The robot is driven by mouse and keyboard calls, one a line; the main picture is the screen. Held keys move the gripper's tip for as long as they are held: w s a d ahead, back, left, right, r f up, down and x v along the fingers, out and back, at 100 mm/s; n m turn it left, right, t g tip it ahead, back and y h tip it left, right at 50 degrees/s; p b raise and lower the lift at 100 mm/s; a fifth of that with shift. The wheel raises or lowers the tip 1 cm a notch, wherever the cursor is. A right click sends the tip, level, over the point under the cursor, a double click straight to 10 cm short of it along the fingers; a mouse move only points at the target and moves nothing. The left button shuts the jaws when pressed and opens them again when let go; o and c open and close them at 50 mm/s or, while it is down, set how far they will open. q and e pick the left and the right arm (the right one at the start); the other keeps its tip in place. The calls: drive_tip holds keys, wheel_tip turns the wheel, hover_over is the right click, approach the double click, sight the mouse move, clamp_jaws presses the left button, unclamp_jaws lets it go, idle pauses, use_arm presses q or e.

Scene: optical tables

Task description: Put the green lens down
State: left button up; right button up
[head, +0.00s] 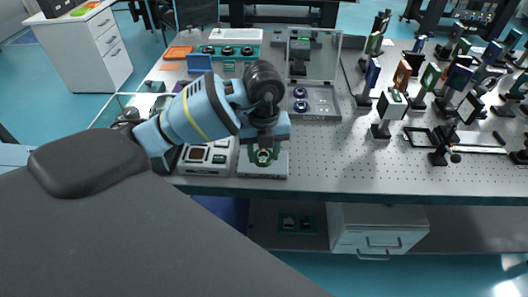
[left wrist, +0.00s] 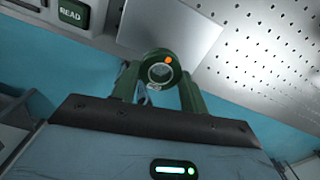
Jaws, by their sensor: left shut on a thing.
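In the head view the lens is small and partly hidden by the fingers. I cannot tell whether it touches the plate. My right gripper is not in view.
A device with a small display (head: 197,154) stands just left of the plate. A clear-walled enclosure (head: 315,60) stands behind. Many mounted optics, such as a white-topped one (head: 391,104), crowd the right side. The perforated tabletop right of the plate is clear.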

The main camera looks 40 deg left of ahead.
sight(264, 152)
use_arm(q)
drive_tip(key=shift+w+a+f, duration=0.1)
drive_tip(key=shift+w+a, duration=0.35)
drive_tip(key=shift+w, duration=0.2)
drive_tip(key=shift+w+a, duration=0.4)
drive_tip(key=shift+w, duration=0.2)
drive_tip(key=shift+f, duration=1.75)
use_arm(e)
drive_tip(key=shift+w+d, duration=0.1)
use_arm(q)
drive_tip(key=shift+f, duration=0.2)
drive_tip(key=o, duration=1)
drive_tip(key=shift+r, duration=0.1)
wheel_tip(264, 152, up, 12)
drive_tip(key=p, duration=0.1)
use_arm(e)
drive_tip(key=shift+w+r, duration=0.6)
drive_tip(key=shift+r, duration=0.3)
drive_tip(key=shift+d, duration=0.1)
